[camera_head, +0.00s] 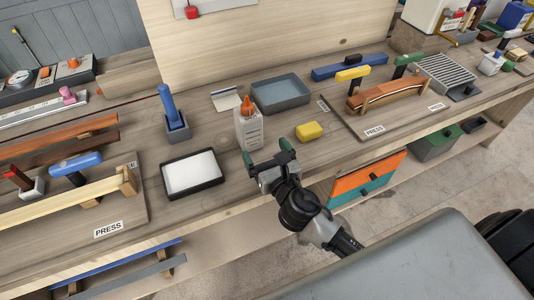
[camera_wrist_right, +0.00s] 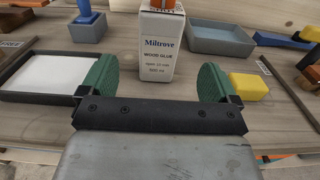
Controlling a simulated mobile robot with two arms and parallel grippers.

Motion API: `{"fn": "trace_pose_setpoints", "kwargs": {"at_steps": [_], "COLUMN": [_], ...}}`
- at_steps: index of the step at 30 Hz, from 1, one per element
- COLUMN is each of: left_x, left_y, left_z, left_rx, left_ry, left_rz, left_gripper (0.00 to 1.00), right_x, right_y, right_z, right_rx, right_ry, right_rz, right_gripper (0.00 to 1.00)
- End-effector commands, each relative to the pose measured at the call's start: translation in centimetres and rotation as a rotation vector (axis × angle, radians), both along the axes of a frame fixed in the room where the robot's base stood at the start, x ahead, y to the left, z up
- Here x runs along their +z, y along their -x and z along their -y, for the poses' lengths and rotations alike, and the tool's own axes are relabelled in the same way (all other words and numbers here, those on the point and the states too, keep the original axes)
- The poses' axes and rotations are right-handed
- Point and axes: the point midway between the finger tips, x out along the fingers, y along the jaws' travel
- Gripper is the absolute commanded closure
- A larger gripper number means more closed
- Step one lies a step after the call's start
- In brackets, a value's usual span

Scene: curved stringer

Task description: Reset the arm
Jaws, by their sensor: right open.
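My right gripper (camera_head: 268,158) is over the front edge of the workbench, its green-padded fingers spread wide with nothing between them. It also shows open in the right wrist view (camera_wrist_right: 157,85). A white wood glue bottle (camera_head: 248,128) with an orange cap stands upright just beyond the fingers; it also stands ahead of them in the right wrist view (camera_wrist_right: 157,45). My left gripper is not in view.
A black tray with a white pad (camera_head: 193,173) lies left of the gripper, and a yellow block (camera_head: 309,131) to the right. A blue-handled tool (camera_head: 172,108) stands in a grey holder. A grey bin (camera_head: 281,94) is behind. Curved wooden pieces in press fixtures (camera_head: 391,92) sit farther right.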

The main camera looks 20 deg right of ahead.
Motion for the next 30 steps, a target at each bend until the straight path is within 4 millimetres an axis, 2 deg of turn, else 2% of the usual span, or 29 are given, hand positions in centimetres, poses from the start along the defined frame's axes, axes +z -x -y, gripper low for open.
{"fn": "trace_pose_setpoints", "kwargs": {"at_steps": [4,17,20,23,26,30], "left_x": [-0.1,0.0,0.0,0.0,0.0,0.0], "left_y": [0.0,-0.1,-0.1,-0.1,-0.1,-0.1], "left_z": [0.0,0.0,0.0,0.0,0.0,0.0], "left_rx": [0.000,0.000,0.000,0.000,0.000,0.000], "left_ry": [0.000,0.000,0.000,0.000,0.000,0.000], "left_rz": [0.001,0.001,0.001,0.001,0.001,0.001], "left_gripper": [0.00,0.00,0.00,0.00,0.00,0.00], "right_x": [0.0,0.1,0.0,-0.4,-1.5,-3.9], "right_y": [0.5,0.5,0.7,1.4,3.1,6.9], "right_z": [0.0,0.0,0.3,1.3,2.9,4.8], "right_rx": [0.000,0.000,-0.015,-0.081,-0.216,-0.499], "right_ry": [-0.001,0.000,-0.044,-0.230,-0.576,-1.171], "right_rz": [0.000,0.000,-0.012,-0.060,-0.143,-0.258], "right_gripper": [0.09,0.09,0.09,0.09,0.09,0.09]}}
